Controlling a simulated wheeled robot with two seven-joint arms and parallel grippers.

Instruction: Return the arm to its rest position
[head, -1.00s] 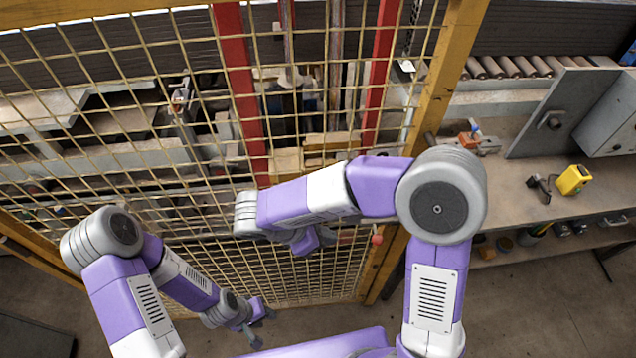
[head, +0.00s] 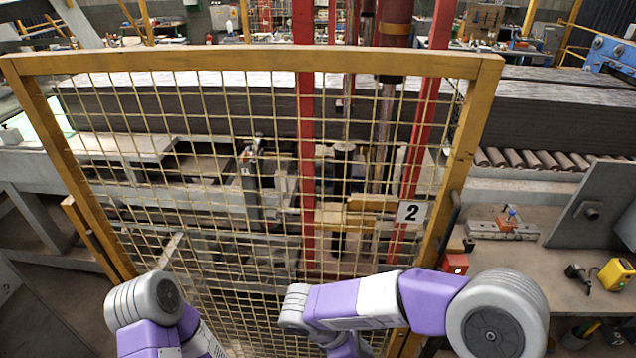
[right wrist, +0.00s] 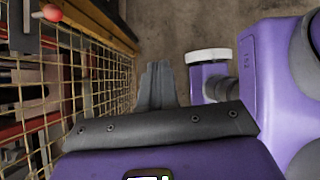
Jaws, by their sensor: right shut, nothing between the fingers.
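My right arm (head: 365,300) is bent, its purple and white forearm reaching left in front of the yellow mesh gate (head: 250,61). In the right wrist view my right gripper (right wrist: 157,84) is shut and empty, its grey fingers together over the bare floor. The gate's mesh shows to the left of the fingers, apart from them. In the head view the right gripper is hidden below the bottom edge. My left arm (head: 150,310) shows at the lower left; its gripper is out of view.
A bench (head: 510,265) at the right holds a yellow device (head: 617,274) and a grey metal plate (head: 590,205). A red knob (right wrist: 50,12) is near the gate in the wrist view. Machinery and red posts (head: 305,130) stand behind the mesh.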

